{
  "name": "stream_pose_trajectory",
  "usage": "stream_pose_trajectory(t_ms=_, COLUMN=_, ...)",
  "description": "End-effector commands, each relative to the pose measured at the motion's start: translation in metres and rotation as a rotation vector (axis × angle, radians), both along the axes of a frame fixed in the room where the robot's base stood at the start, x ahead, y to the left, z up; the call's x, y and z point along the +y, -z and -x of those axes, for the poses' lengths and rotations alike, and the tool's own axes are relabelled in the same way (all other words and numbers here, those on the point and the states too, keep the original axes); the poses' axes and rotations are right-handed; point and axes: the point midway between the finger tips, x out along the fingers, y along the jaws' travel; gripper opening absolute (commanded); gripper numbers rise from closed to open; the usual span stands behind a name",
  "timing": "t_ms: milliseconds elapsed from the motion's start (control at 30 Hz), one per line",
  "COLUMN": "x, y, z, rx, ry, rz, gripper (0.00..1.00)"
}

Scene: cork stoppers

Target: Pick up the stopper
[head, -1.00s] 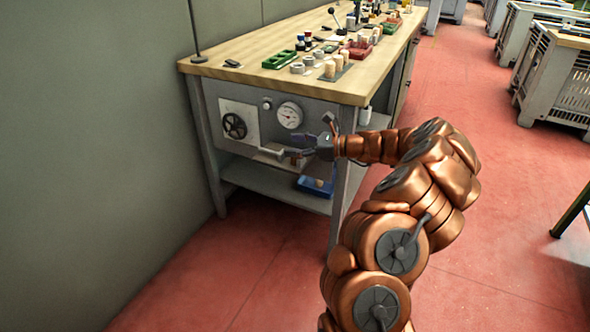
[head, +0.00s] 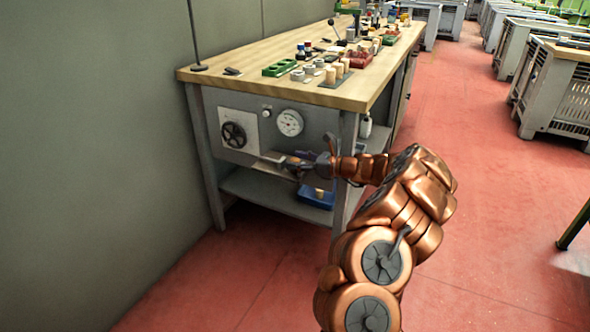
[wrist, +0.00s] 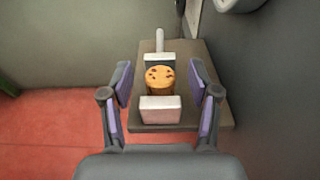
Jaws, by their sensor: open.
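The stopper (wrist: 160,78) is a short round cork with dark specks on its top. In the wrist view it stands between two pale blocks, one at the far side (wrist: 160,59) and one at the near side (wrist: 160,109), on a grey ledge (wrist: 216,105). My gripper (wrist: 160,84) is open, with one purple-padded finger to the left of the stopper and one to the right. Gaps show between the fingers and the cork. In the head view my gripper (head: 297,163) is at the bench's front, below the gauge; I cannot make out the stopper clearly there.
The wooden bench top (head: 240,60) above carries corks, trays and tools. A gauge (head: 289,123) and handwheel (head: 233,134) are on the front panel. A blue bin (head: 316,196) stands on the lower shelf beneath my gripper.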

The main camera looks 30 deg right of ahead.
Motion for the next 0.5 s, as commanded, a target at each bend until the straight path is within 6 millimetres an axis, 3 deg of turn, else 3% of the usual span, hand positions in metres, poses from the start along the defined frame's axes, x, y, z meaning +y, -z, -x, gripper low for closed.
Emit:
stream_pose_trajectory(t_ms=300, x=0.0046, y=0.0004, z=-0.0078, rx=-0.001, ry=0.001, rz=-0.002, gripper=0.61)
stream_pose_trajectory(t_ms=500, x=0.0046, y=0.0005, z=-0.0078, rx=-0.001, ry=0.001, rz=-0.002, gripper=0.40)
